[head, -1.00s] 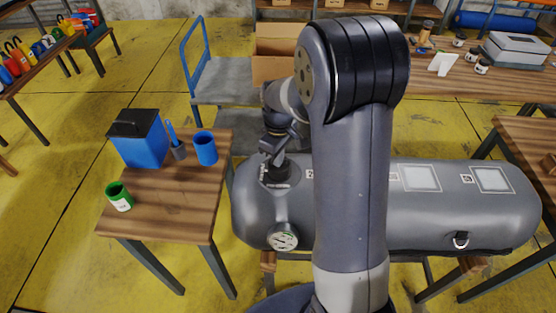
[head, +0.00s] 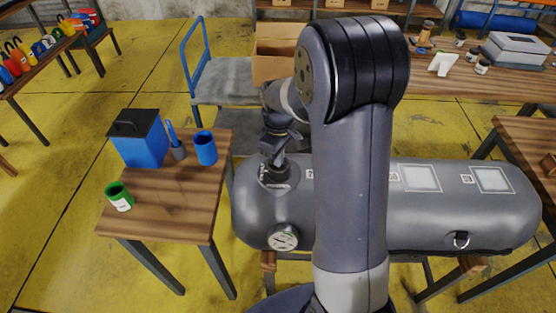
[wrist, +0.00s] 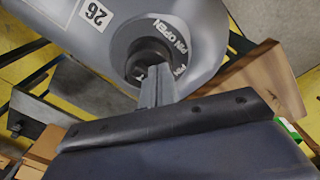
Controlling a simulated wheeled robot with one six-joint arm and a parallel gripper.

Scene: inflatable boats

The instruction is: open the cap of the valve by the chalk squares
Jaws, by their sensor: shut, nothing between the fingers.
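A grey inflatable tube (head: 450,215) lies across a stand. Two white chalk squares (head: 421,178) are on its right half. A round valve (head: 275,178) sits on top near the tube's left end, apart from these squares. In the wrist view this valve (wrist: 149,47) has a dark centre and white lettering that includes "PIN OPEN". My gripper (head: 268,160) is over it. In the wrist view my gripper's fingers (wrist: 157,80) are together, their tips at the valve's dark centre. I cannot tell whether they touch it, or whether its cap is open. My arm hides the tube's middle.
A small wooden table (head: 190,205) stands at left with a blue box (head: 143,148), a blue cup (head: 205,150) and a green can (head: 119,198). A round fitting (head: 283,238) is on the tube's front left. A blue-railed trolley (head: 222,82) stands behind.

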